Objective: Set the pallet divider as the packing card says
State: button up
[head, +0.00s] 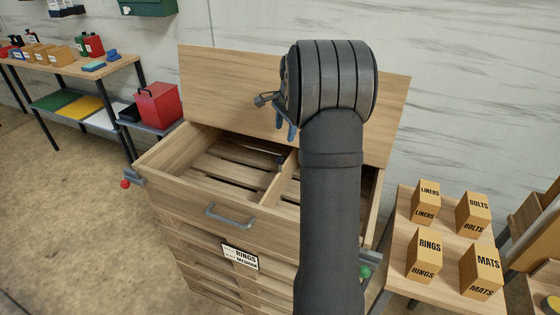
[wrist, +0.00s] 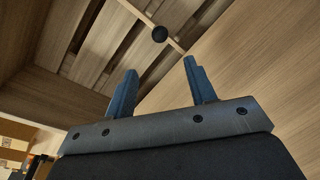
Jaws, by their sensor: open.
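The pallet divider (head: 281,182) is a thin wooden wall across the open wooden box, with a black knob (head: 282,160) on top. In the wrist view the divider (wrist: 134,9) and its knob (wrist: 160,34) show beyond my fingertips. The packing card (head: 240,257) is a white label on the box front; it reads "RINGS" and "MEDIUM", with smaller words I cannot read. My gripper (head: 286,127) is above the box, near its back panel. In the wrist view my gripper (wrist: 160,66) has two blue fingers apart, with nothing between them. My arm hides the box's right part.
A grey handle (head: 230,216) is on the box front. A red knob (head: 125,184) is at its left and a green knob (head: 365,271) at its right. A side table (head: 400,262) at right holds boxes marked LINERS, BOLTS, RINGS and MATS. A red case (head: 157,105) stands behind left.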

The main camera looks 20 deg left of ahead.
aim_at(280, 157)
jog(key=f, duration=0.5)
jog(key=w+a+f, duration=0.1)
jog(key=f, duration=0.4)
jog(key=a+f, duration=0.1)
jog(key=f, duration=0.4)
jog(key=shift+w+a+f, duration=0.1)
jog(key=shift+w+a, duration=0.15)
jog(key=shift+w, duration=0.1)
